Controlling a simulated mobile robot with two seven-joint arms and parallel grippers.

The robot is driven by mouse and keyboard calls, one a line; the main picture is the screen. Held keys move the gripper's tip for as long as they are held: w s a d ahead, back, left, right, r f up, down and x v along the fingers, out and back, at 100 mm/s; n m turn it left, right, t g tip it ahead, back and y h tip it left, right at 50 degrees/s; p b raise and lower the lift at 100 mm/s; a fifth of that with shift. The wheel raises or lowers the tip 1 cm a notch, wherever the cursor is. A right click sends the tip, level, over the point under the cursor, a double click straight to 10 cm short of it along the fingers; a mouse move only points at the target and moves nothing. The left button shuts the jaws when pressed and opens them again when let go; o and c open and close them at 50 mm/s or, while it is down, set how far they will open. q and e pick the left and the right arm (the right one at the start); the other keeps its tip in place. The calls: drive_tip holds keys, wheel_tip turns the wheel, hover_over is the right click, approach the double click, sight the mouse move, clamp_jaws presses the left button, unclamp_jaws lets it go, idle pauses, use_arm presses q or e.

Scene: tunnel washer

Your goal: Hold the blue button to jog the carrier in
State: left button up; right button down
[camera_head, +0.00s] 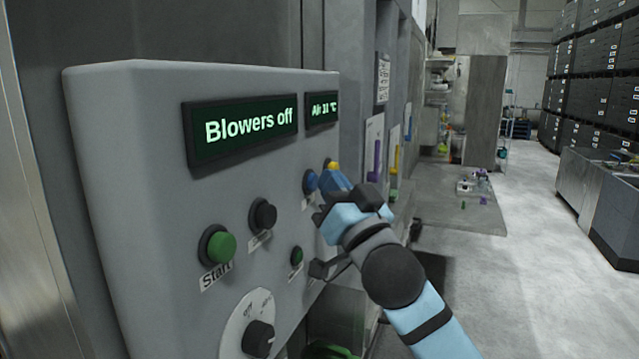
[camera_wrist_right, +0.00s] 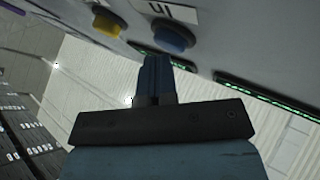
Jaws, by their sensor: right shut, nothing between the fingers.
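The blue button (camera_head: 310,181) sits on the right part of the grey control panel (camera_head: 150,200), in a dark collar. In the right wrist view the blue button (camera_wrist_right: 172,38) is just beyond the fingertips, beside a label that reads "IN" upside down. My right gripper (camera_head: 328,181) is shut and empty, its blue fingers pointing at the panel close to the blue button. The fingers also show in the wrist view (camera_wrist_right: 155,64). I cannot tell whether the tips touch the button. My left gripper is not in view.
A yellow button (camera_head: 333,165) is close beside the blue one. A black button (camera_head: 263,215), a green Start button (camera_head: 221,247), a small green button (camera_head: 296,256) and a rotary knob (camera_head: 258,338) are also on the panel. A display (camera_head: 245,128) reads "Blowers off". Open floor lies to the right.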

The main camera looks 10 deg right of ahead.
idle(0.5)
drive_tip(key=shift+s+d, duration=0.55)
drive_tip(key=shift+d, duration=0.2)
drive_tip(key=s+d, duration=0.1)
drive_tip(key=d, duration=0.1)
drive_tip(key=s+d+p, duration=0.1)
drive_tip(key=d, duration=0.1)
drive_tip(key=shift+s+d, duration=0.1)
drive_tip(key=shift+s, duration=0.25)
